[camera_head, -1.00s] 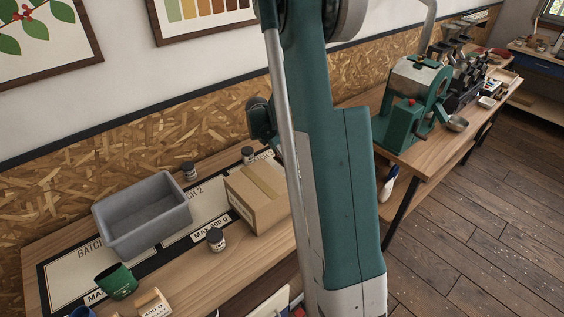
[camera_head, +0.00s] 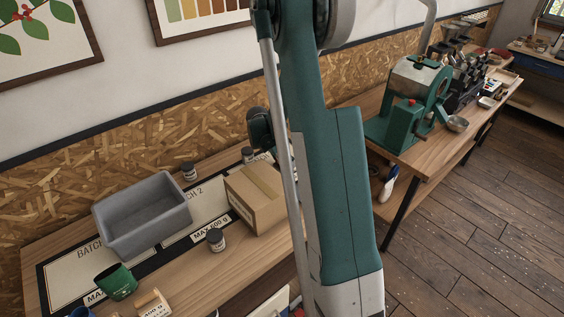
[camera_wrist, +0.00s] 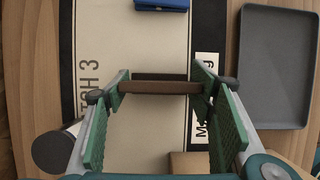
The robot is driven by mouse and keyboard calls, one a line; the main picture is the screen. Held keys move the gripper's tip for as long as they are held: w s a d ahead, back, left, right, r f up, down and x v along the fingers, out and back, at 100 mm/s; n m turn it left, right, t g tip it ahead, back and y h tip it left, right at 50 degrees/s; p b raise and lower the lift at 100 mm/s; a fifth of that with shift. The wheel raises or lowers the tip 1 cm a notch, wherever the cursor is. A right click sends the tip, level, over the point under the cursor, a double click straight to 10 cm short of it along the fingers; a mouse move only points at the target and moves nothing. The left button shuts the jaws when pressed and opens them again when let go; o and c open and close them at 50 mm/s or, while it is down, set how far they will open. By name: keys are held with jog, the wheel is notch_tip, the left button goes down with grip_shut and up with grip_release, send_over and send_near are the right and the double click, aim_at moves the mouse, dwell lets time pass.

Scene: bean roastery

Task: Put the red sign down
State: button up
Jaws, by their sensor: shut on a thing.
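In the wrist view my gripper (camera_wrist: 160,87) is shut on a narrow reddish-brown bar (camera_wrist: 160,87) that spans between its green finger pads. I take this as the red sign seen edge-on; its face does not show. Below it is a pale mat (camera_wrist: 150,50) lettered as batch 3, on the wooden table. How high the sign is over the mat I cannot tell. In the head view my own arm hides the gripper and the sign.
In the wrist view a blue object (camera_wrist: 161,5) lies at the top, a grey tray (camera_wrist: 277,8) at right, a dark round object (camera_wrist: 54,152) at lower left and a tan block (camera_wrist: 188,162) at the bottom. In the head view a grey bin (camera_head: 145,240) and cardboard box (camera_head: 262,211) stand left of my arm.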

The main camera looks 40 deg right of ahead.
jog(key=shift+f, duration=0.15)
jog(key=o, duration=0.9)
jog(key=shift+r, duration=0.2)
jog(key=v, duration=1.2)
jog(key=shift+p, duration=0.3)
jog(key=shift+a, duration=0.1)
